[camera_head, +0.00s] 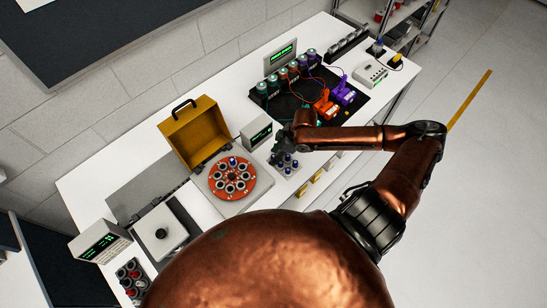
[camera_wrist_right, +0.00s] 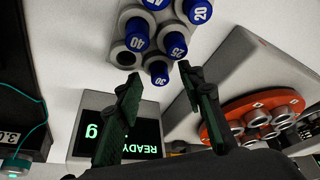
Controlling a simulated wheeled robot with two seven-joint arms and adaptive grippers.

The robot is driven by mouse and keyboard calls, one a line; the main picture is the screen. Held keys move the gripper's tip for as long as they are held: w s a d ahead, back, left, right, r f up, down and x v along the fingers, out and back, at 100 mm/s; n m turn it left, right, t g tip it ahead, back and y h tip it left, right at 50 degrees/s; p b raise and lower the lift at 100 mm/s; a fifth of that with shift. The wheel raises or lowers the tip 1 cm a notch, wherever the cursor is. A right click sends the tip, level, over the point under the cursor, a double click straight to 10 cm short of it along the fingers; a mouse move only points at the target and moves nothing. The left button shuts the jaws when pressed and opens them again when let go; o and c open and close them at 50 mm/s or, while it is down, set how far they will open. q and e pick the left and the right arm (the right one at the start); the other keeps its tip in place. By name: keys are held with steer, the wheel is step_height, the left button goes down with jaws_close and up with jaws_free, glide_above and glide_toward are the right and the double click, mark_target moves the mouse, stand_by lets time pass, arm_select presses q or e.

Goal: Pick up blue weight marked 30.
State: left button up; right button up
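The blue weight marked 30 (camera_wrist_right: 159,71) stands in a socket of a grey holder (camera_wrist_right: 122,24) in the right wrist view. Blue weights marked 40 (camera_wrist_right: 137,36), 25 (camera_wrist_right: 175,45) and 20 (camera_wrist_right: 199,12) stand around it. My right gripper (camera_wrist_right: 158,76) is open, its two dark fingers apart, with the 30 weight between the fingertips in the picture. Contact is not visible. In the head view, my right gripper (camera_head: 283,140) is just behind the small group of blue weights (camera_head: 287,161), whose numbers are too small to read. My left gripper is not in view.
A scale display reading READY (camera_wrist_right: 142,146) is close to the fingers. An orange disc with several sockets (camera_head: 217,180) is left of the holder, before an open yellow case (camera_head: 193,135). Colored devices and cables (camera_head: 325,105) stand at the back right of the white bench (camera_head: 91,190).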

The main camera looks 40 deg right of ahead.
steer(key=c, duration=0.8)
jaws_close()
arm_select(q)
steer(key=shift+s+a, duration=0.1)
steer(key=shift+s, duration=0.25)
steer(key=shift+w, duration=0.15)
